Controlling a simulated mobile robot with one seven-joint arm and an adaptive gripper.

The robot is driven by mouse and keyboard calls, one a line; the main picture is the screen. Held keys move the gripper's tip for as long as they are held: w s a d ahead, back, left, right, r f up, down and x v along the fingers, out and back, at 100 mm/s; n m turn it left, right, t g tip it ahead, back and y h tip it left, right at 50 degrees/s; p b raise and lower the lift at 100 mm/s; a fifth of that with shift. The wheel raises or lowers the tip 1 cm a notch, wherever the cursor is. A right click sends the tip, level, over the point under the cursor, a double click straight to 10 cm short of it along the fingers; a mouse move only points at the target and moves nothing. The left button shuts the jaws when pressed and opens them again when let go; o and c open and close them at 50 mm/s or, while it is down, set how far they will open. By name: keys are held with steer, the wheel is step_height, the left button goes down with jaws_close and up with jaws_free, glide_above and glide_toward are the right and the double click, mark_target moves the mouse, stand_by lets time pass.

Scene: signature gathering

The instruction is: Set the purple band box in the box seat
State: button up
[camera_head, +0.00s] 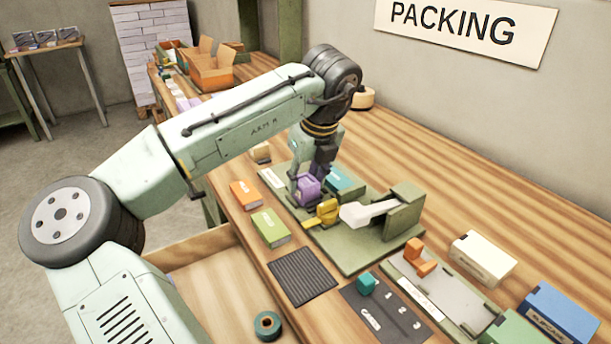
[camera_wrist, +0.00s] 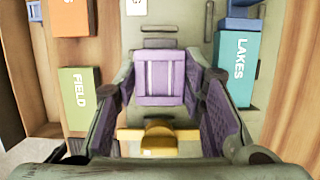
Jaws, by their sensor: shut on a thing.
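The purple band box (camera_head: 308,187) is between the fingers of my gripper (camera_head: 305,178), over the green fixture board (camera_head: 352,258). In the wrist view, the purple box (camera_wrist: 165,78) shows its pale bands between the two fingers, with a finger along each side. A yellow block (camera_wrist: 158,138) lies just below it in that view. The yellow block (camera_head: 327,211) is in front of the box in the head view. The box seat itself is largely hidden by the box and gripper; I cannot tell whether the box touches its floor.
A teal LAKES box (camera_wrist: 236,68) stands close to the right finger. A green FIELD box (camera_head: 270,227) and an orange box (camera_head: 245,194) lie left of the board. A white lever (camera_head: 368,211) and green post (camera_head: 404,210) rise at the board's right.

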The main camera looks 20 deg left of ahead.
steer(key=shift+f, duration=0.15)
steer(key=o, duration=1.2)
steer(key=shift+c, duration=0.2)
steer(key=v, duration=1.2)
steer(key=shift+b, duration=0.4)
steer(key=shift+s, duration=0.1)
